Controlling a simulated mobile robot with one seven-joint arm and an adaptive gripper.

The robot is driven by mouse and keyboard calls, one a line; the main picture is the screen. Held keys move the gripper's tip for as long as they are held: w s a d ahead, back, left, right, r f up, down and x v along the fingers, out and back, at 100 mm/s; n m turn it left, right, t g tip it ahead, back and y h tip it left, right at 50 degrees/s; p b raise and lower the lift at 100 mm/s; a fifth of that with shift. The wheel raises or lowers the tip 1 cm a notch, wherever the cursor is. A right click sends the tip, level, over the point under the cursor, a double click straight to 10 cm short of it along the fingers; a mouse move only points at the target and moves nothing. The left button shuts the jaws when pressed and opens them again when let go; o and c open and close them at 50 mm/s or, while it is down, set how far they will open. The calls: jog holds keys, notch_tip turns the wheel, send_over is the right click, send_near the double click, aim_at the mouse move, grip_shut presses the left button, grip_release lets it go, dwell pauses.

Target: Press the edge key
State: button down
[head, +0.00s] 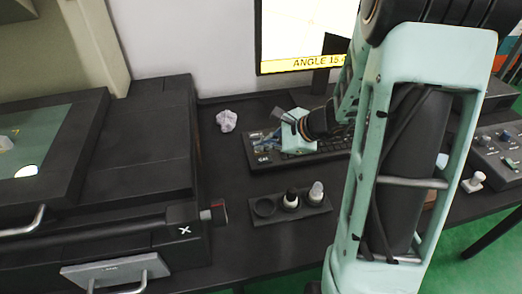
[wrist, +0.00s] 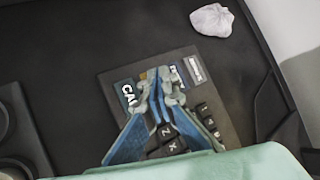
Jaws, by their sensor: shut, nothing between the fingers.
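A dark keyboard (head: 331,146) lies on the black desk below the monitor. In the wrist view its near end carries several large labelled keys: a teal key marked "CAL" (wrist: 128,93), a blue key (wrist: 175,76) partly covered by a finger, and a grey key (wrist: 195,69). Their small lettering is not fully readable, so I cannot tell which is the edge key. My gripper (wrist: 160,82) is shut and empty, its fingertips over the labelled keys between "CAL" and the blue key. I cannot tell whether they touch. In the head view my gripper (head: 266,139) is over the keyboard's left end.
A crumpled white ball (head: 226,121) lies left of the keyboard. A black holder (head: 264,221) with two small bottles stands in front. A monitor (head: 305,35) stands behind. A dark machine (head: 150,130) is at the left, and a control box (head: 497,150) at the right.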

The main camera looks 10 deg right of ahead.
jog(key=shift+r+p, duration=0.5)
jog(key=shift+r, duration=0.25)
jog(key=shift+r, duration=0.1)
notch_tip(320, 180, up, 5)
jog(key=p, duration=0.4)
